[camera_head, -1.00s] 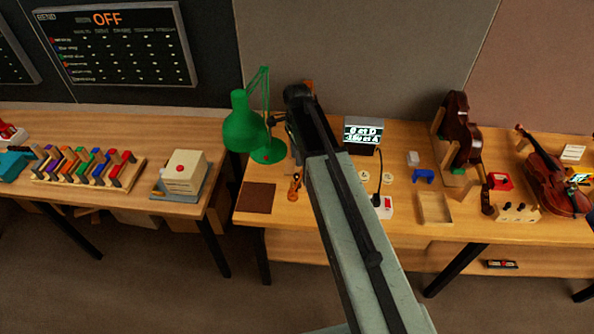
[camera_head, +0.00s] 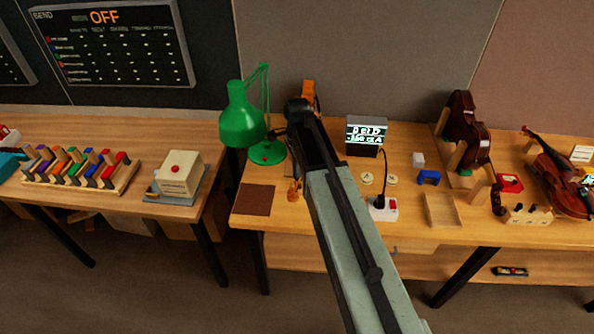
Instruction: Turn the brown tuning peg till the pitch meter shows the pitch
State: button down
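The pitch meter (camera_head: 366,134) is a dark box with a lit white-on-dark display at the back of the right bench; its small text is not clearly legible. My arm crosses the middle of the view, and its dark end, my gripper (camera_head: 280,133), is above the bench between the green lamp and the meter. Its fingers are too small and dark to judge. An orange-brown wooden thing (camera_head: 309,92) shows behind my arm's end, and a small orange-brown piece (camera_head: 294,190) shows at its left side. My arm hides what lies between. I cannot make out the brown tuning peg.
The green lamp (camera_head: 241,118) stands close left of my gripper. A brown mat (camera_head: 256,199) lies in front of it. Right of my arm are a white switch box (camera_head: 383,209), a shallow wooden tray (camera_head: 441,211), and two violins (camera_head: 467,130) (camera_head: 562,184). A board reads OFF (camera_head: 104,17).

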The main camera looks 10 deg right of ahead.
dwell(0.4)
jog(key=n, duration=0.3)
jog(key=shift+n, duration=0.4)
jog(key=shift+w+a+n, duration=0.1)
jog(key=shift+n, duration=1.8)
jog(key=c, duration=1.5)
grip_release()
jog(key=shift+r, duration=0.1)
